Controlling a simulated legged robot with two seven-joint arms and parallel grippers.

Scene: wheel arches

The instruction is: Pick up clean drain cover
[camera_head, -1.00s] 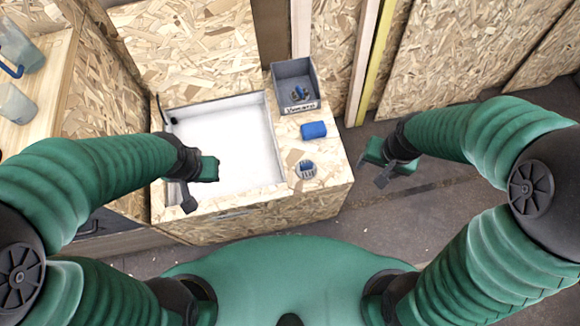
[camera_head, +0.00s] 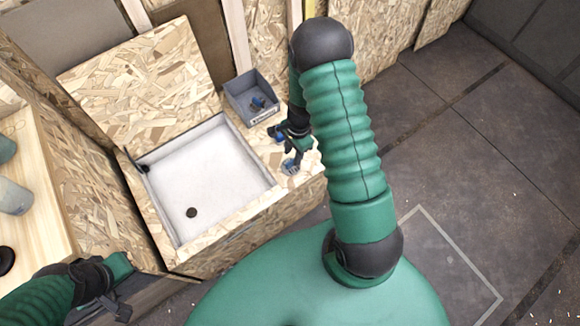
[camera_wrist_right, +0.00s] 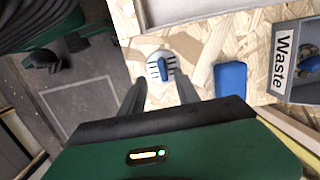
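The drain cover (camera_wrist_right: 160,66) is a small round white-grey piece with dark slots and a blue part on top. It sits on the wooden counter right of the sink; in the head view it (camera_head: 291,166) shows just below my right gripper (camera_head: 296,147). In the right wrist view, my right gripper (camera_wrist_right: 160,88) is open, its two dark fingers apart and pointing toward the cover, with nothing between them. Whether the fingers reach the cover's height is unclear. My left gripper (camera_head: 121,287) is at the lower left, away from the counter; its finger gap is unclear.
The white sink (camera_head: 210,172) with a dark drain hole (camera_head: 191,212) is left of the cover. A blue sponge (camera_wrist_right: 231,78) lies beside the cover. A grey bin labelled "Waste" (camera_head: 252,97) stands at the counter's back. Open floor (camera_head: 480,180) lies to the right.

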